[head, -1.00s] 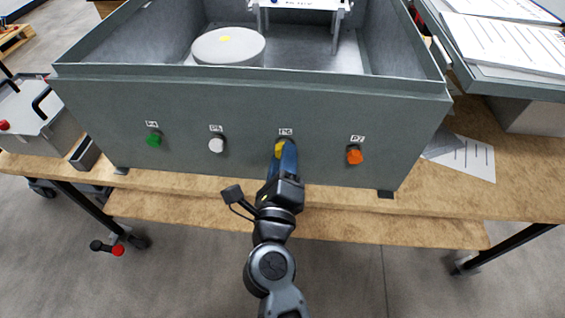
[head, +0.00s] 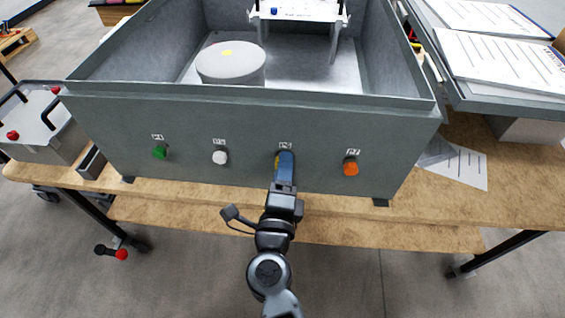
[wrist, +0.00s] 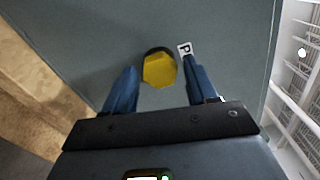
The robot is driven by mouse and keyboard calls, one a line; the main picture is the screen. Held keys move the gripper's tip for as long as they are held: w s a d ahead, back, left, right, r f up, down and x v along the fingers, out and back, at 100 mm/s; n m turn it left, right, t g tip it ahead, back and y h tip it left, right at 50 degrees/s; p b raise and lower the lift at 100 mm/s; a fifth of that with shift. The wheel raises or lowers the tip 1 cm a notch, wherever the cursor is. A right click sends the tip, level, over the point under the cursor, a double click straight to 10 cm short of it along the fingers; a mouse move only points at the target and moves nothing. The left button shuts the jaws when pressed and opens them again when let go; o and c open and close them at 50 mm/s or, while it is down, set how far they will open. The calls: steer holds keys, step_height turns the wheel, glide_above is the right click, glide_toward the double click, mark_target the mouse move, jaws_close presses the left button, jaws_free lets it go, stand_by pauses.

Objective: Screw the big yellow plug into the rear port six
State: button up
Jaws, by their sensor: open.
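The big yellow plug (wrist: 160,70) sits at a dark round port in the grey panel, with a small "P" label beside it in the wrist view. Only a sliver of the plug (head: 277,160) shows in the head view, under the P6 label; the gripper hides most of it. My gripper (wrist: 156,90) is open, its two blue fingers on either side of the plug and a little short of it, with gaps to both sides. In the head view my gripper (head: 285,158) reaches up to the panel at P6. How deep the plug is seated cannot be told.
The grey analyser housing (head: 250,110) stands on a wooden table (head: 440,208). Its panel also bears a green plug (head: 159,153), a white plug (head: 220,157) and an orange plug (head: 351,168). Papers (head: 465,165) lie to the right.

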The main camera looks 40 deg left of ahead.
steer(key=n, duration=2)
steer(key=shift+f, duration=0.15)
